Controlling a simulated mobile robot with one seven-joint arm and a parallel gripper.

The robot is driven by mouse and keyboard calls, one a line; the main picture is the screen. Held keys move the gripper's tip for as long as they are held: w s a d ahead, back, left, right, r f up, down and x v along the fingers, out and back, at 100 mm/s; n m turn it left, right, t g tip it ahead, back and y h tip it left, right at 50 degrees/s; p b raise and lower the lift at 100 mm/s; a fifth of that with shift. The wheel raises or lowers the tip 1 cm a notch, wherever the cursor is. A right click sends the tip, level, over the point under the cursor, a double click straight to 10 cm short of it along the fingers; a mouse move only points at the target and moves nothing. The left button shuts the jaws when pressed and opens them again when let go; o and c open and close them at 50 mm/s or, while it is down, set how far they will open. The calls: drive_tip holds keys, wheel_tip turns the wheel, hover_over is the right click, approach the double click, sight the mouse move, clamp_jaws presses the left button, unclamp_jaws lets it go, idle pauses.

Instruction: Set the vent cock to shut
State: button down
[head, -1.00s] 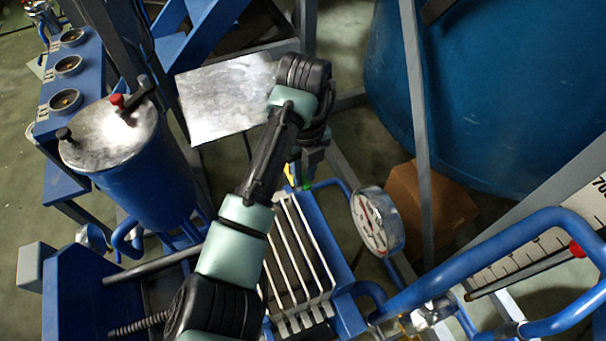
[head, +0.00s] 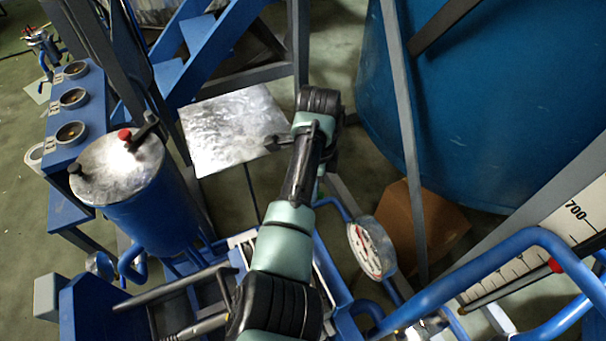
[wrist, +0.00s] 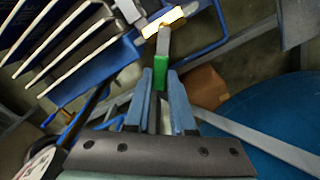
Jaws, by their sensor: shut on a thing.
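In the wrist view, the vent cock has a brass body (wrist: 163,22) on blue pipework. Its flat grey lever (wrist: 163,42) ends in a green sleeve (wrist: 161,76). The lever points toward my wrist and lies roughly crosswise to the brass body. My gripper (wrist: 160,84) is shut on the green sleeve, one blue-grey finger on each side. In the head view my own arm hides the gripper and the cock.
A round gauge (head: 371,248) stands right of my arm. White-edged fins (wrist: 62,40) are close left of the cock in the wrist view. A blue pipe loop (head: 480,265) and a scale (head: 545,245) are at right. A lidded blue vessel (head: 150,215) stands left.

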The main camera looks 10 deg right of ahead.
drive_tip(key=shift+w+n+b, duration=0.4)
drive_tip(key=shift+w+n, duration=0.15)
drive_tip(key=shift+n, duration=0.6)
drive_tip(key=shift+w+n+b, duration=0.4)
drive_tip(key=shift+w+n, duration=0.15)
drive_tip(key=shift+n, duration=0.65)
drive_tip(key=shift+w+n+b, duration=0.4)
drive_tip(key=shift+w+n, duration=0.15)
drive_tip(key=shift+n, duration=0.6)
drive_tip(key=shift+a+r, duration=0.1)
drive_tip(key=c, duration=0.8)
unclamp_jaws()
drive_tip(key=shift+o, duration=0.2)
wheel_tip(320, 180, up, 13)
drive_tip(key=shift+w, duration=0.1)
